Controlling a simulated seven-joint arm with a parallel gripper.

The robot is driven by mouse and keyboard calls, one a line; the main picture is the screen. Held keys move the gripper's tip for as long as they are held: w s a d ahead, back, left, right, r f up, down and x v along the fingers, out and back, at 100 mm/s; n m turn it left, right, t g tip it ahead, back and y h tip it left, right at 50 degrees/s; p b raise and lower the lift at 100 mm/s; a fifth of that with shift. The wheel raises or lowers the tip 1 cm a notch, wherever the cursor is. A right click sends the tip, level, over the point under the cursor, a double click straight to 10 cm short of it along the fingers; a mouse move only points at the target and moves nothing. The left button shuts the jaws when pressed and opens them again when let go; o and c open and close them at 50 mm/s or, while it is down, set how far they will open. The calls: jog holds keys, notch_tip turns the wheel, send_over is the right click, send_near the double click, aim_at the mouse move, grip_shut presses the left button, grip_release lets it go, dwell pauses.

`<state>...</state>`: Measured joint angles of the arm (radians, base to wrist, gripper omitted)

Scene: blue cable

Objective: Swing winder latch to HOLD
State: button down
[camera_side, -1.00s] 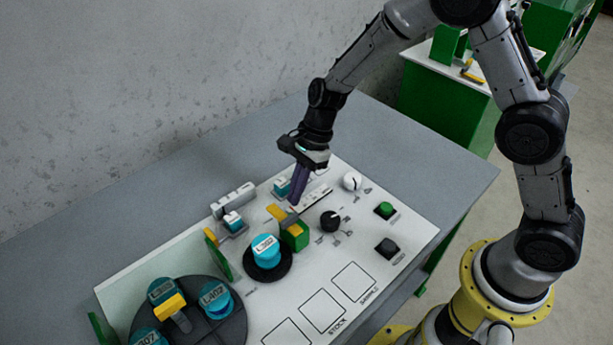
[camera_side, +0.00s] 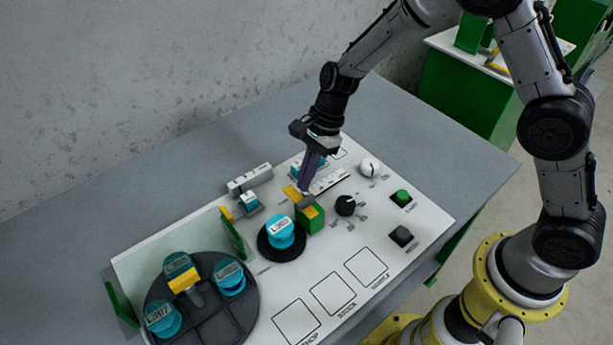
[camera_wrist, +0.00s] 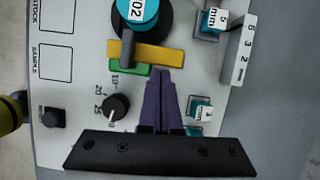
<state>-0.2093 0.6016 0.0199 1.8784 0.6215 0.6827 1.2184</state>
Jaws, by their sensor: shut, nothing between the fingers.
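The winder latch is a yellow bar (camera_side: 291,192) with a dark grey post (camera_wrist: 127,48), lying across a green block (camera_side: 314,222) beside the winder's blue spool (camera_side: 281,230). In the wrist view the yellow bar (camera_wrist: 160,54) runs left to right, and the green block (camera_wrist: 130,70) shows under its left half. My gripper (camera_side: 306,187) is shut and empty, with purple fingers pointing down. Its tips (camera_wrist: 163,73) are right beside the bar's right half; I cannot tell whether they touch. The fingers hide part of the panel, and no HOLD marking is readable.
A dark turntable (camera_side: 225,320) with several blue spools stands at the left. A green upright plate (camera_side: 233,236) stands near the winder. Black (camera_side: 345,205) and white (camera_side: 368,167) knobs and green (camera_side: 401,197) and black (camera_side: 402,236) buttons are to the right. Marked squares at the front are empty.

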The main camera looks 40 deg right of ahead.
aim_at(288, 191)
jog(key=shift+w+a+n, duration=0.15)
jog(key=shift+a+n, duration=0.1)
jog(key=shift+n, duration=0.35)
jog(key=n, duration=0.1)
jog(key=a+n+g, duration=0.1)
jog(key=n, duration=0.1)
jog(key=shift+w+a, duration=0.15)
jog(key=shift+w, duration=0.15)
jog(key=a+n+g, duration=0.1)
jog(key=n, duration=0.1)
jog(key=a+n+h, duration=0.1)
jog(key=n, duration=0.1)
jog(key=shift+w+n+g, duration=0.1)
jog(key=shift+n+g, duration=0.2)
jog(key=shift+g, duration=0.1)
jog(key=n, duration=0.1)
jog(key=a+n+h, duration=0.1)
jog(key=n, duration=0.1)
jog(key=shift+s+a+n+g+h, duration=0.25)
jog(key=shift+a+n+g+h, duration=0.05)
jog(key=shift+a+g, duration=0.1)
jog(key=n, duration=0.1)
jog(key=s+a+n+h, duration=0.1)
jog(key=n, duration=0.1)
jog(key=shift+a+n, duration=0.2)
jog(key=shift+n, duration=0.1)
jog(key=shift+s+a, duration=0.2)
jog(key=shift+s, duration=0.1)
